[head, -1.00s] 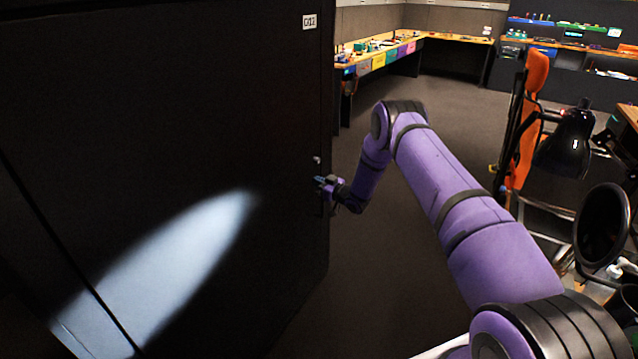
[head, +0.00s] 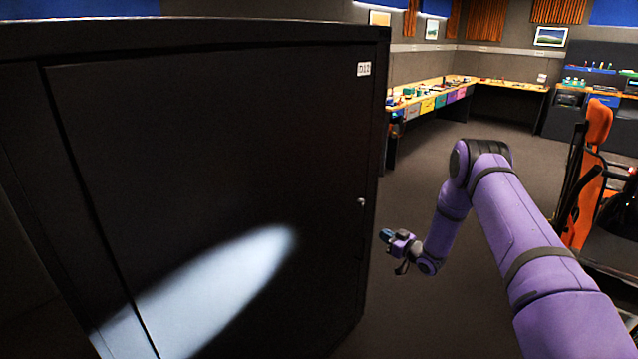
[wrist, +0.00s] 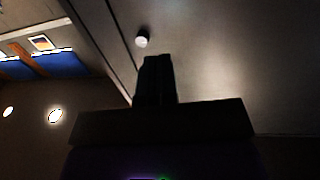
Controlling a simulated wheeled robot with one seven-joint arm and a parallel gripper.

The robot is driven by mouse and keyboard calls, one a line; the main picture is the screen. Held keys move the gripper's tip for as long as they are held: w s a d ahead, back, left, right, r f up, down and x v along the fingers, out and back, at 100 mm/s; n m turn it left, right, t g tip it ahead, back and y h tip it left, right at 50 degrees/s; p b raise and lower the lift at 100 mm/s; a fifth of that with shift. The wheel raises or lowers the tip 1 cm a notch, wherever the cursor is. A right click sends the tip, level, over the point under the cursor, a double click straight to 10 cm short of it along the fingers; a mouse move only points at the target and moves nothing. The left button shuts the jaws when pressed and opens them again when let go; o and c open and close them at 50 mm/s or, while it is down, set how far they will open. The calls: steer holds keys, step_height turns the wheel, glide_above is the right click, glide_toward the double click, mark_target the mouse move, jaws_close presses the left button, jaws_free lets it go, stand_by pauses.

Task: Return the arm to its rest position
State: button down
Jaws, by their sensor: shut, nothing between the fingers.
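My purple arm reaches in from the lower right of the head view and bends at the elbow. My gripper (head: 384,236) is at its end, in front of the right edge of a dark cabinet (head: 220,150) and a little apart from it. The fingers look closed with nothing held. In the wrist view my gripper (wrist: 157,60) is a dark silhouette with its fingers together. Above it shows the cabinet's small round knob (wrist: 142,39), which also shows in the head view (head: 361,202), clear of the fingers.
A label (head: 364,69) is on the cabinet's upper right. A bright light patch lies on its door. A long workbench (head: 430,92) runs along the back wall. An orange chair (head: 590,150) stands at the right. The carpet between cabinet and chair is clear.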

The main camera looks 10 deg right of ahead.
step_height(320, 180, up, 28)
steer(key=m+g+h, duration=0.2)
steer(key=h, duration=0.5)
steer(key=s+r+m+h, duration=0.1)
steer(key=s+r+h, duration=0.1)
steer(key=s+r, duration=0.65)
steer(key=s+a+r+m+g+h, duration=0.1)
steer(key=s+a+r+g, duration=0.1)
steer(key=s+r, duration=0.55)
steer(key=s+a+r+m+g+h, duration=0.15)
steer(key=s+r, duration=0.25)
steer(key=s, duration=0.7)
steer(key=s+a+g+y, duration=0.1)
steer(key=s+a+g, duration=0.1)
steer(key=s, duration=1.1)
steer(key=s+a+f+g+y, duration=0.1)
steer(key=s+a+g, duration=0.1)
steer(key=s, duration=1.1)
steer(key=shift+a+f+m, duration=0.3)
steer(key=shift+a+m, duration=0.05)
steer(key=shift+g, duration=0.25)
